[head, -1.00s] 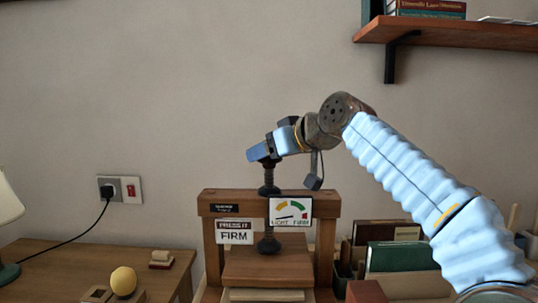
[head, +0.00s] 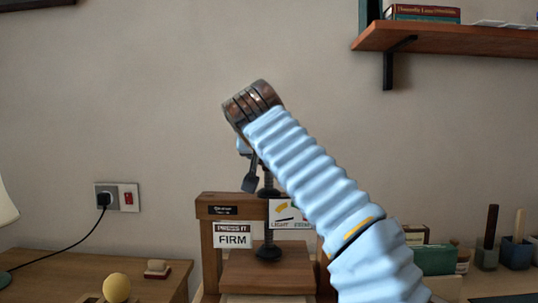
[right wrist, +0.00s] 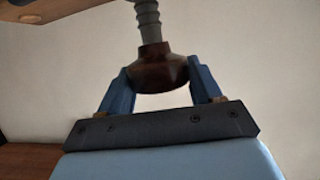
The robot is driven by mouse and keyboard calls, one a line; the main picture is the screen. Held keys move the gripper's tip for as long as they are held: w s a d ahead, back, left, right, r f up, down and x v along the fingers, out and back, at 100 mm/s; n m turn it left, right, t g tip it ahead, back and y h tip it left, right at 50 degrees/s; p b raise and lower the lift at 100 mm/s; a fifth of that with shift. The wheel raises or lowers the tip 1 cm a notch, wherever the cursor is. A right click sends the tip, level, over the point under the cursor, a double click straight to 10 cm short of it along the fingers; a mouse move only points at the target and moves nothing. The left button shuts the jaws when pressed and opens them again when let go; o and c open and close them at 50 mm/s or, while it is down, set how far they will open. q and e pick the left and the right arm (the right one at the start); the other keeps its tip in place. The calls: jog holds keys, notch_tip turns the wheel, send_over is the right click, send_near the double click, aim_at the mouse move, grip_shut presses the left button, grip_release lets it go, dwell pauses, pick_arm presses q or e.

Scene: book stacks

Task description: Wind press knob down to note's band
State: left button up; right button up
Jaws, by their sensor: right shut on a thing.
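The wooden press (head: 209,250) stands on the table, its threaded screw (head: 267,183) upright through the top beam and a dark foot (head: 268,252) below. The note (head: 232,235) on its front reads "PRESS IT FIRM". Beside it, the dial card (head: 284,213) is partly covered by my right arm; its needle cannot be read. In the right wrist view, the dark brown knob (right wrist: 150,72) sits at the screw's end between the two blue fingers of my right gripper (right wrist: 162,88), which is shut on it. My left gripper is not shown.
A wall socket with a plugged cable (head: 116,197) is at left, above a side table with a yellow ball (head: 117,288) and a stamp (head: 157,268). A shelf (head: 460,38) juts out at upper right. Books and boxes (head: 428,259) stand right of the press.

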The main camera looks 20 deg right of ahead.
jog(key=shift+r+m+g+h, duration=0.2)
jog(key=shift+m+g+h, duration=0.2)
jog(key=shift+m+h, duration=0.3)
jog(key=shift+h, duration=0.3)
jog(key=o, duration=1)
jog(key=shift+f, duration=0.1)
jog(key=shift+s+a, duration=0.1)
jog(key=v, duration=1.3)
jog(key=shift+s+a+r+p, duration=0.15)
jog(key=shift+r+p, duration=0.15)
